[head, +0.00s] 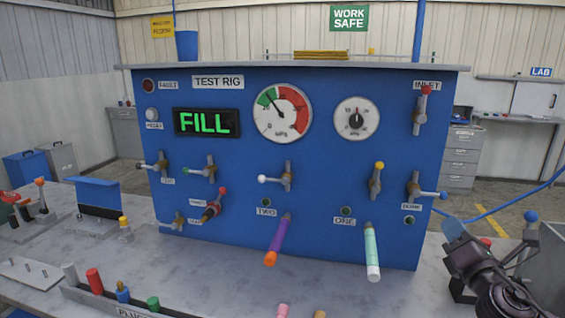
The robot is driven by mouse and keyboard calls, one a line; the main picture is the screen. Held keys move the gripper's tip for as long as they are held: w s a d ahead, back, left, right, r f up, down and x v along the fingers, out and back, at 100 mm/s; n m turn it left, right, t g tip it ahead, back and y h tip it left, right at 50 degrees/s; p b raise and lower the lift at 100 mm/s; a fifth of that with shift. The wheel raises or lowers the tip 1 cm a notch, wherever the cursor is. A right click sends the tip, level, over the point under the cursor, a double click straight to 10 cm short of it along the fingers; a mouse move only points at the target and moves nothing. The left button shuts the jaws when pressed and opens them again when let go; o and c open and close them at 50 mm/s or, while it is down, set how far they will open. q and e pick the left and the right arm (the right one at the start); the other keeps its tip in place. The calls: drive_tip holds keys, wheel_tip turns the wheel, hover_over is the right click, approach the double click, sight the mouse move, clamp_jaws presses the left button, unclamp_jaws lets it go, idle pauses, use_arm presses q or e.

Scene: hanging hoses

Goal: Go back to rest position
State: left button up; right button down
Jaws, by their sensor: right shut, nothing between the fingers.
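My right gripper (455,232) is at the lower right, in front of the test rig's right edge. Its fingers are shut with nothing between them. My left gripper is out of view. The blue test rig (330,190) stands on the grey bench with a green "FILL" display (208,123). A purple hose with an orange end (277,242) hangs under the label TWO. A mint-green hose with a white end (371,250) hangs under the label ONE. Both hang clear of my right gripper.
The bench (225,275) holds a rack of coloured plugs (122,292) at the front left. Several valve handles stick out of the rig, one with a blue knob (428,194) near my right gripper. A blue-knobbed lever (531,217) stands right of it.

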drive_tip(key=s+f+m+g+h, duration=0.6)
drive_tip(key=s+f+m+g, duration=0.4)
drive_tip(key=s+f+m, duration=0.8)
drive_tip(key=s+a+f+m+g+y, duration=0.2)
drive_tip(key=s+a+f+m+g, duration=0.15)
drive_tip(key=s+m, duration=0.35)
drive_tip(key=s+a+f+m+g+y, duration=0.25)
drive_tip(key=s+f+m+g, duration=0.2)
drive_tip(key=s, duration=0.45)
drive_tip(key=w+f+n+t, duration=0.1)
drive_tip(key=w+f+t, duration=0.6)
drive_tip(key=f, duration=0.3)
drive_tip(key=shift+w+a+f+t, duration=0.35)
drive_tip(key=shift+a+t, duration=0.1)
drive_tip(key=shift+t, duration=0.15)
